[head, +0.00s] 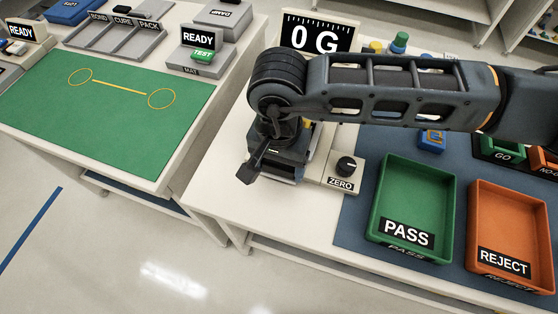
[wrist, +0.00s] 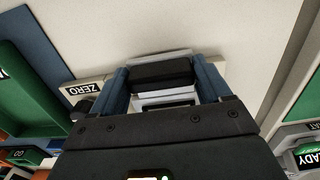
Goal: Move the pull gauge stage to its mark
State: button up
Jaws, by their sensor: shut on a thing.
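My gripper (wrist: 164,82) points down, and its two blue-grey fingers close on opposite sides of a black block with pale layers, which appears to be the pull gauge stage (wrist: 162,74). In the head view my arm hangs over the gauge below the 0 G display (head: 316,38) and hides most of the stage and the fingertips. A mark for the stage cannot be made out in either view.
A ZERO knob (head: 346,166) stands close at the right of the gauge. The green PASS tray (head: 410,202) and orange REJECT tray (head: 507,222) are farther right. A green mat (head: 110,125) covers the left table, across a gap.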

jog(key=w+d+b, duration=0.1)
jog(key=w+b, duration=0.1)
jog(key=w, duration=0.2)
jog(key=w+d+b, duration=0.2)
jog(key=w+b, duration=0.1)
jog(key=w+d+b, duration=0.1)
jog(key=w+b, duration=0.2)
jog(key=w, duration=0.1)
jog(key=shift+w+d+f, duration=0.15)
jog(key=shift+w+f, duration=0.05)
jog(key=shift+w, duration=0.15)
jog(key=shift+w+r, duration=0.1)
jog(key=shift+w, duration=0.05)
jog(key=shift+w+d+r, duration=0.1)
jog(key=shift+r, duration=0.05)
jog(key=o, duration=1.4)
jog(key=shift+o, duration=0.2)
jog(key=shift+r, duration=0.1)
notch_tip(320, 180, up, 8)
jog(key=shift+f+b, duration=0.25)
jog(key=shift+b, duration=0.3)
